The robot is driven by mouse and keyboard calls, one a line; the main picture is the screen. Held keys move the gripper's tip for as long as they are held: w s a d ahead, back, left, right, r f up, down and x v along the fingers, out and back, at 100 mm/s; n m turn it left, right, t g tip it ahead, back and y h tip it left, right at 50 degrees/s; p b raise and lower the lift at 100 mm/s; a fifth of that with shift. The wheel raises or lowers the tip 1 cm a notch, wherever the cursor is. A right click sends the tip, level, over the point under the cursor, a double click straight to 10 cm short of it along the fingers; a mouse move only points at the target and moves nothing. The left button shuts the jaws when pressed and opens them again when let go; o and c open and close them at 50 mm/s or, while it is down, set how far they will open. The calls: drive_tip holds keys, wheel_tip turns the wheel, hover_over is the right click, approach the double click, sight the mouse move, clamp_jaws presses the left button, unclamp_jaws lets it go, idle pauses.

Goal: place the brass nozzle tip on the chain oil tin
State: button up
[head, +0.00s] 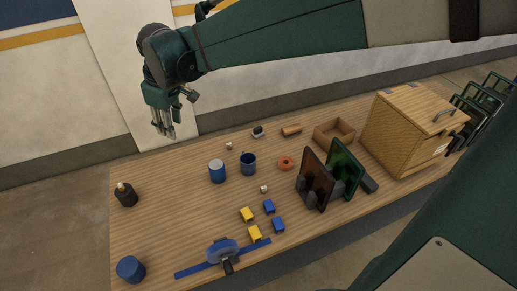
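A small black tin (126,197) stands upright at the left end of the table; I take it for the chain oil tin, though no label is readable. A small pale brass-coloured piece (121,187), apparently the nozzle tip, shows at its top. It appears to sit on the tin, but its exact seating is too small to tell. My gripper (164,134) is up and to the right of the tin, near the table's back edge, fingers pointing down. The fingers look apart with nothing between them.
A grey-topped blue can (217,172) and a blue mug (248,165) stand mid-table. A blue cylinder (130,269) stands front left. Yellow blocks (247,214) and blue blocks (278,224) lie near the front. Upright panels (315,180) and a wooden cabinet (408,130) occupy the right.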

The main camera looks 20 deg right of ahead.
drive_tip(key=s+d+m+t, duration=0.2)
drive_tip(key=s+d+m, duration=0.3)
drive_tip(key=s+d, duration=0.6)
drive_tip(key=s+d+f+m+t+h, duration=0.1)
drive_tip(key=s+d+m, duration=0.3)
drive_tip(key=s+d, duration=0.7)
drive_tip(key=s+t, duration=0.1)
drive_tip(key=s, duration=0.2)
drive_tip(key=shift+s+f+m, duration=0.2)
drive_tip(key=shift+f+m, duration=0.05)
drive_tip(key=shift+m, duration=0.15)
